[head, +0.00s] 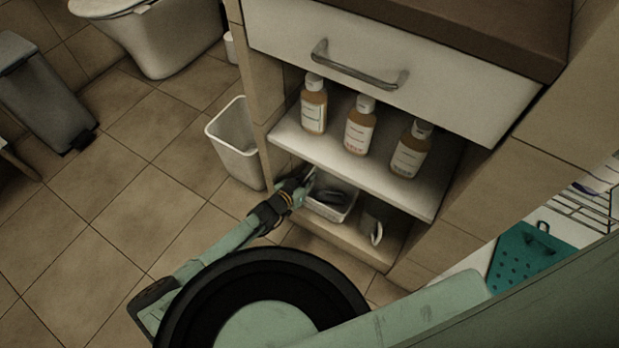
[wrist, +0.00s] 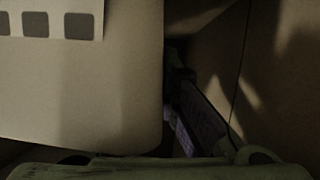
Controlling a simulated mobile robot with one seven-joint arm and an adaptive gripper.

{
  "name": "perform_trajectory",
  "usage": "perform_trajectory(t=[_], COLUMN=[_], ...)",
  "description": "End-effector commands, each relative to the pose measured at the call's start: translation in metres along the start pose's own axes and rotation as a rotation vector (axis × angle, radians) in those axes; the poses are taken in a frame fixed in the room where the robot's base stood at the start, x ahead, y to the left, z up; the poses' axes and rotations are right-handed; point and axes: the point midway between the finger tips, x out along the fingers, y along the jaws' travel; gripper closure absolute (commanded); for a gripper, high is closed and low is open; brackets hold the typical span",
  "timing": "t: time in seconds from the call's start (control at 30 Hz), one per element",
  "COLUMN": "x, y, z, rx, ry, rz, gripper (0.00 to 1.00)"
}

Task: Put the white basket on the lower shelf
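The white basket (head: 345,214) sits on the lower shelf (head: 340,238) of the cabinet, with dark items inside. My gripper (head: 303,178) reaches in from the left and is at the basket's left end, under the middle shelf. Its fingertips are partly hidden there, and I cannot tell whether they touch or grip the rim. The wrist view is dark. A large pale surface with square openings (wrist: 75,85), possibly the basket's wall, fills its left side, with a dark finger (wrist: 190,115) beside it.
Several items surround the spot: three bottles (head: 360,128) on the middle shelf (head: 390,185), a cup (head: 374,228) right of the basket, and a white bin (head: 236,150) on the floor at left. A closed drawer (head: 390,60) is above.

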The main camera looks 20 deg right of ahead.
Motion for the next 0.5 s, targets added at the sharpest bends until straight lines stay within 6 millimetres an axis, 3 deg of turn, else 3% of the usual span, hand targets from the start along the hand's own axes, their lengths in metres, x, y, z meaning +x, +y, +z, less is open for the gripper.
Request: perform_trajectory(t=[0.4, 0.5], x=[0.0046, 0.0037], y=[-0.0008, -0.0006], z=[0.0052, 0.0034], rx=[-0.001, -0.001], ry=[0.002, 0.001], rz=[0.000, 0.000], gripper=[1.00, 0.90])
